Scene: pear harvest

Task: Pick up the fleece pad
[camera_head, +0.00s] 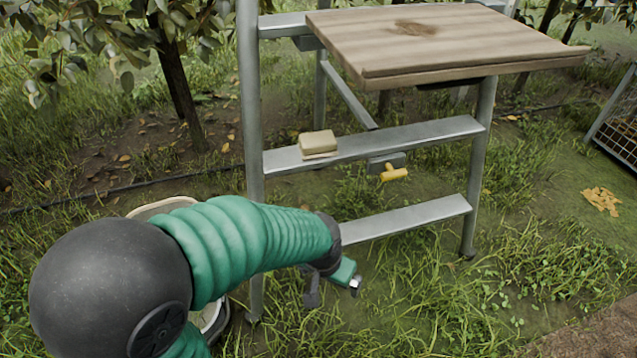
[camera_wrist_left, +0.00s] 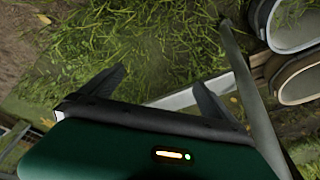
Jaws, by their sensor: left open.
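A small beige block-like pad (camera_head: 317,143), which looks like the fleece pad, lies on the left part of the upper metal step (camera_head: 425,134) of a stand. My left gripper (camera_head: 333,290) is below and slightly right of the pad in the head view, low in front of the stand and clear of the pad. Its two dark fingers are apart and empty in the left wrist view (camera_wrist_left: 158,78), with grass beyond them. The pad cannot be made out in the wrist view. My right gripper is in neither view.
A wooden board (camera_head: 450,45) tops the stand above the steps. A yellow handle (camera_head: 394,173) sits just under the upper step. A lower step (camera_head: 405,218) crosses near my gripper. A pale container (camera_head: 160,207) is partly hidden behind my arm. A wire crate (camera_head: 620,125) stands right.

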